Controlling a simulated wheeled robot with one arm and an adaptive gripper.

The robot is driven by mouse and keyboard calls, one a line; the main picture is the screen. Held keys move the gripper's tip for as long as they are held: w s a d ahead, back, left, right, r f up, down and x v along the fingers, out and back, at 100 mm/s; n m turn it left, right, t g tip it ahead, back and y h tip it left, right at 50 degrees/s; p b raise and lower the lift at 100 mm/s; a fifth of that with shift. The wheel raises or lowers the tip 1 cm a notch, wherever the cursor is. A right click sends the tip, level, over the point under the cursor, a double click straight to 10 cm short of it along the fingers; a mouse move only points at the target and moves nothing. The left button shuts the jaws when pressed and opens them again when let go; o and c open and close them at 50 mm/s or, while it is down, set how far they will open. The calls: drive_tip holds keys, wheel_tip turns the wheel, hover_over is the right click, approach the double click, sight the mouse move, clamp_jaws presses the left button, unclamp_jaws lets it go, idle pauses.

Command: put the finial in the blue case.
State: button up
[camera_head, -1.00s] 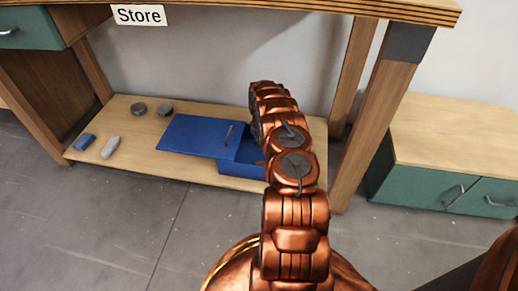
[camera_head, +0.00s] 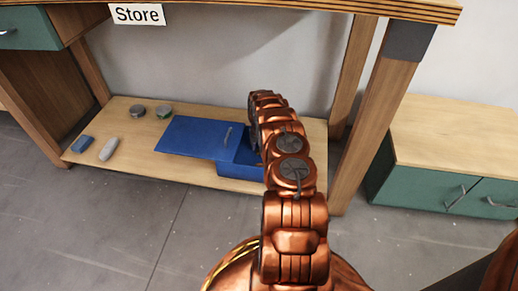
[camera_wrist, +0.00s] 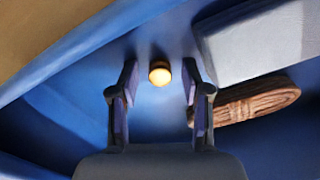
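The finial (camera_wrist: 160,73) shows as a small round brass-coloured knob in the wrist view, against the blue inside of the case. My gripper (camera_wrist: 158,82) is open, with one finger on each side of the finial and a visible gap on both sides. The blue case (camera_head: 240,171) is on the low wooden shelf in the head view, with its flat blue lid (camera_head: 190,135) spread out to the left. My arm hides the right part of the case, and my gripper and the finial cannot be seen there.
In the wrist view, a pale grey block (camera_wrist: 262,42) and a brown coiled cord bundle (camera_wrist: 252,101) are right of the fingers. The shelf (camera_head: 190,176) also holds several small items at left. A table leg (camera_head: 372,125) stands right of my arm.

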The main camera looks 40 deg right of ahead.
sight(259, 150)
drive_tip(key=shift+r, duration=0.15)
wheel_tip(259, 150, up, 12)
drive_tip(key=p, duration=0.3)
drive_tip(key=shift+p, duration=0.3)
idle(0.6)
